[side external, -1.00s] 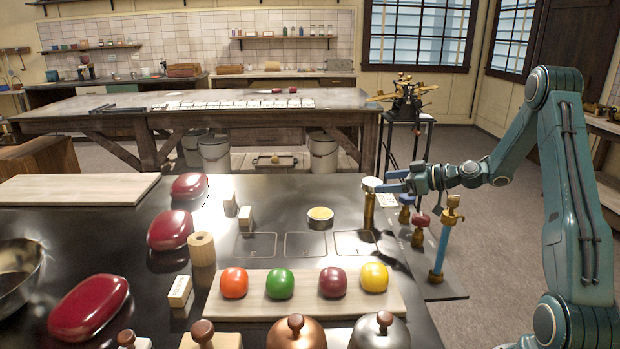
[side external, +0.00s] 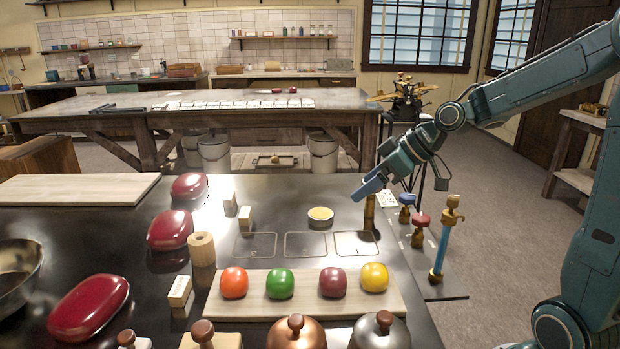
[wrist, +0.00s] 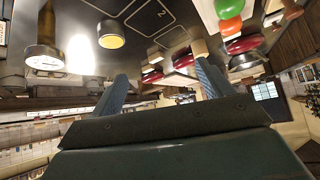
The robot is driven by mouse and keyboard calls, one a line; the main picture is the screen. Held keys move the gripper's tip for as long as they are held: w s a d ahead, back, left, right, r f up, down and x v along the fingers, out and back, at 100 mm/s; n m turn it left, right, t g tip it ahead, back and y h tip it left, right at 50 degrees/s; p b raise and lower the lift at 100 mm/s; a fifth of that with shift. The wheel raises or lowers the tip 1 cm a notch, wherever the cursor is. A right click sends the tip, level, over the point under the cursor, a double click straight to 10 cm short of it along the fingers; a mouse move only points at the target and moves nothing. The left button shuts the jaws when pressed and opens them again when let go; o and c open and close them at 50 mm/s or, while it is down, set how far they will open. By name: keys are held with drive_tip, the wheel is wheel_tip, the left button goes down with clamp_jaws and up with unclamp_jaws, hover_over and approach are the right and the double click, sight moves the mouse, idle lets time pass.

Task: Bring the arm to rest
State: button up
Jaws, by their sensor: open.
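My gripper (side external: 367,190) is at the right of the dark table, angled down and to the left, in front of the upper part of a brass cylinder (side external: 369,212). In the wrist view my gripper (wrist: 162,85) shows its two fingers spread apart with nothing between them. The brass cylinder with its pale round end (wrist: 45,55) shows at the left of the wrist view, apart from the fingers. My arm reaches in from the right, bent at the elbow.
Several coloured rounded pieces sit on a wooden board (side external: 220,300). A round yellow-topped tin (side external: 320,217) stands behind the marked squares. Red lidded boxes (side external: 170,230) lie at left. A blue tap post (side external: 442,245) and valves stand at the right edge.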

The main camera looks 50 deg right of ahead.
drive_tip(key=s+a+r+m+g+h, duration=0.1)
drive_tip(key=s+a+m, duration=0.1)
drive_tip(key=s, duration=0.8)
drive_tip(key=s+a+r+m+g+h, duration=0.1)
drive_tip(key=s+a, duration=0.4)
drive_tip(key=s, duration=0.6)
drive_tip(key=shift+s+a+m+g+h, duration=0.15)
drive_tip(key=shift+a+m+g+h, duration=0.2)
drive_tip(key=shift+h, duration=0.35)
drive_tip(key=shift+d+r, duration=0.1)
